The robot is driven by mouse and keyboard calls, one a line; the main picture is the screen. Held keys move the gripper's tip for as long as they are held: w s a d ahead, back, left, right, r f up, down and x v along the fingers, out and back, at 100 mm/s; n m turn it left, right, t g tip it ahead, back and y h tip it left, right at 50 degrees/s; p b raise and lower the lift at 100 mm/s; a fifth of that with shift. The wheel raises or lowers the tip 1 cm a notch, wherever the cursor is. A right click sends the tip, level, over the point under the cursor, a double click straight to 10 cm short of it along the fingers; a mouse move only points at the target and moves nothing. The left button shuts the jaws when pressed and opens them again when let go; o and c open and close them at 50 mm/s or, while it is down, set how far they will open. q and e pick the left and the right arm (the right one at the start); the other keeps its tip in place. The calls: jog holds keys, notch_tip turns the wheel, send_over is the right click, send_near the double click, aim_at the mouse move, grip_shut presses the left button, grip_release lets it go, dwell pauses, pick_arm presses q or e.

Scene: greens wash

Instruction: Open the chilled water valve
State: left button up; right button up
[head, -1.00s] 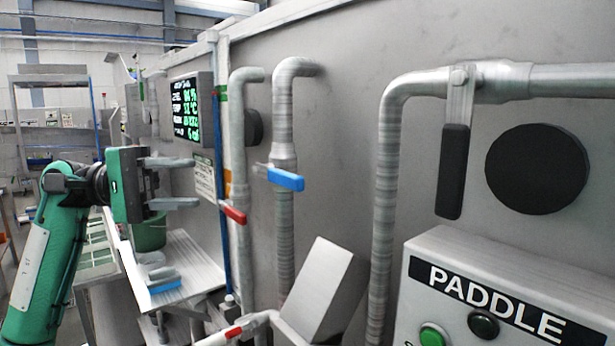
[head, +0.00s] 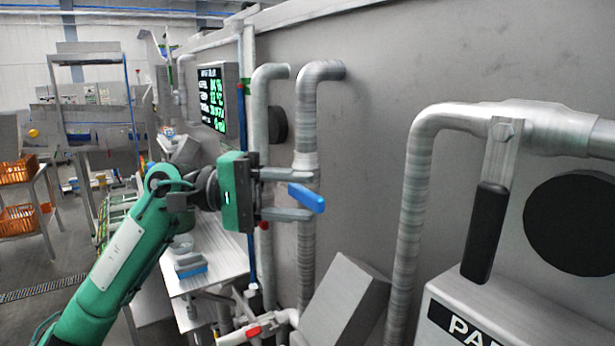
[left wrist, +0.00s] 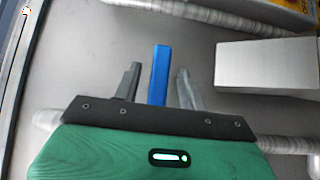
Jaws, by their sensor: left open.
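The blue valve handle (head: 307,198) sits on a vertical grey pipe (head: 306,130) on the steel wall. It points out from the pipe, slanting slightly down to the right in the head view. My left gripper (head: 300,194) is open, one finger above and one below the handle's level. In the left wrist view the blue handle (left wrist: 160,75) stands between the two fingers of the left gripper (left wrist: 158,85), with a gap on each side. A red handle (head: 264,225) on the neighbouring pipe is mostly hidden behind my gripper. My right gripper is not in view.
A large pipe (head: 415,200) with a black-handled lever (head: 485,232) stands to the right, above a labelled control box (head: 455,310). A slanted steel box (head: 345,300) lies below the blue handle. A display (head: 213,100) hangs behind my left arm.

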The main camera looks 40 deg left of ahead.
pick_arm(q)
jog(key=shift+p+x, duration=0.35)
jog(key=shift+x, duration=0.45)
jog(key=shift+w+d, duration=0.1)
jog(key=shift+d, duration=0.15)
jog(key=shift+c, duration=0.6)
grip_shut()
